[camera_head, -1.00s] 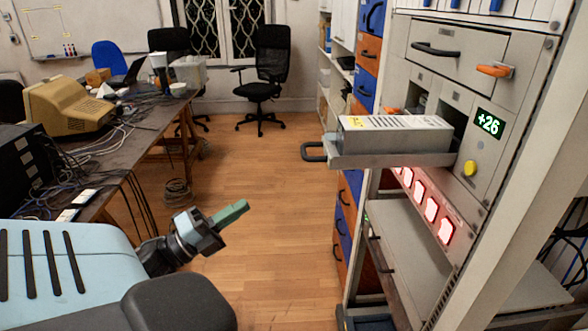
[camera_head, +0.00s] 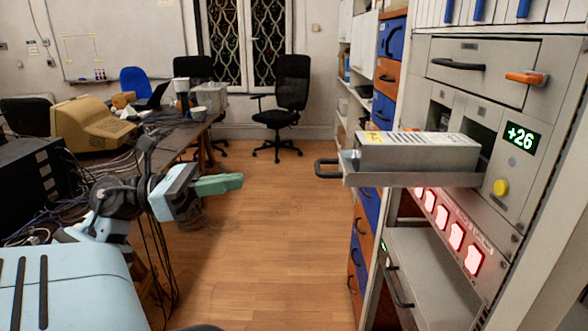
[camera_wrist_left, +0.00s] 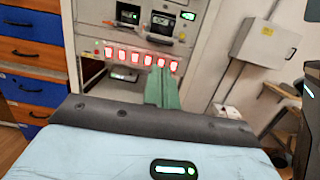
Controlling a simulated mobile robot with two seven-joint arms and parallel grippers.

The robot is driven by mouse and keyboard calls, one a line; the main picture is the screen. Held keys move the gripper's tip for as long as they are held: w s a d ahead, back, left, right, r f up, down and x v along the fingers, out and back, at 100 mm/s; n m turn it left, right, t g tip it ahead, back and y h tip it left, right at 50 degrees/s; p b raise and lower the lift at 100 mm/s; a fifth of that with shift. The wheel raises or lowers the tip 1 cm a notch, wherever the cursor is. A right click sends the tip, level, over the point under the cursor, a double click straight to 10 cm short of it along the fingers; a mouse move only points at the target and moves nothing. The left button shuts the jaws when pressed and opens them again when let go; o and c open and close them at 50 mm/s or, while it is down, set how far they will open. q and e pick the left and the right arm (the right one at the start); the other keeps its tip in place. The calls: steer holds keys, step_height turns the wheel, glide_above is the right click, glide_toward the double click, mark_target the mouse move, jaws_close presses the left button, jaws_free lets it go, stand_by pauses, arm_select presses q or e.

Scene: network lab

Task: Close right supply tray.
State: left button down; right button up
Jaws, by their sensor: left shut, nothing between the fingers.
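The supply tray (camera_head: 420,179) sticks out of the rack to the left in the head view, pulled open, with a grey box-shaped module (camera_head: 418,153) lying in it. Its dark handle (camera_head: 327,168) is at the tray's left end. My left gripper (camera_head: 240,181) is shut and empty, its green fingers pointing right toward the handle, with a clear gap between them. In the left wrist view the green fingers (camera_wrist_left: 162,88) point at the rack front with its red lit buttons. My right gripper is not in view.
The rack (camera_head: 505,190) fills the right side, with a closed drawer (camera_head: 480,66) above and an open shelf (camera_head: 425,270) below. A cluttered desk (camera_head: 190,130) stands at left. Open wooden floor (camera_head: 270,230) lies between desk and rack.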

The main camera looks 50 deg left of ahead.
arm_select(q)
steer(key=p+x, duration=0.3)
steer(key=x, duration=0.8)
steer(key=shift+w, duration=0.2)
steer(key=shift+d, duration=0.1)
